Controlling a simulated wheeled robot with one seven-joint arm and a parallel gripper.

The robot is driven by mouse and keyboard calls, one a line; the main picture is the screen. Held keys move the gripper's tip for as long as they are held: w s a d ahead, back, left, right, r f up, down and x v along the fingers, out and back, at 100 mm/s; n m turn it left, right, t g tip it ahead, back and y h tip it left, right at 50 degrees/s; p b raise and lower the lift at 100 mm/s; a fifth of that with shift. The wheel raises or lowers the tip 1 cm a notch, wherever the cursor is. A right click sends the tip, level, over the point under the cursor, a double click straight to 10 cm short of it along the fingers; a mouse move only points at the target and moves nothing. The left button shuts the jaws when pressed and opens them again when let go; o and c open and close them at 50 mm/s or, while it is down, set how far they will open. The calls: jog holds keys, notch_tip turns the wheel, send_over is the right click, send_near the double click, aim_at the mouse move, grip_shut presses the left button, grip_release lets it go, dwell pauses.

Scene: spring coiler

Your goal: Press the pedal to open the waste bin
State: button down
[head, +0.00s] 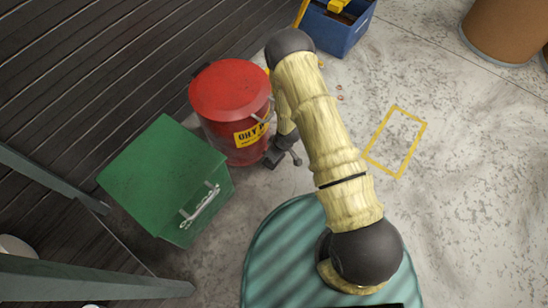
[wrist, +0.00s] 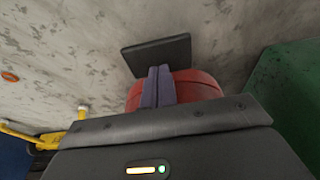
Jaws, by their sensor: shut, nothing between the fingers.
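The waste bin (head: 222,92) is a round red drum with a yellow label, standing on the floor by the dark slatted wall. Its red lid appears shut. In the wrist view the bin's red lower side (wrist: 200,86) shows behind my fingers, and its flat black pedal (wrist: 157,52) sticks out over the floor. My gripper (wrist: 158,68) is shut and empty, its two fingers together. The fingertips overlap the pedal's near edge; I cannot tell whether they touch it. In the head view my arm and wrist hide part of the bin's right side, and the fingertips are not clear.
A green box (head: 155,172) with a handle stands close beside the bin. A blue crate (head: 343,36) with yellow items is at the top. A brown drum (head: 505,30) is at the top right. The floor right of my arm is clear around a yellow painted rectangle (head: 396,142).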

aim_at(279, 162)
jog(key=shift+f+b, duration=1.1)
jog(key=shift+f, duration=0.95)
jog(key=shift+r, duration=0.15)
jog(key=p+v, duration=0.6)
jog(key=shift+s+d+r, duration=0.1)
jog(key=shift+s+d, duration=0.1)
jog(key=shift+d, duration=0.05)
dwell(0.5)
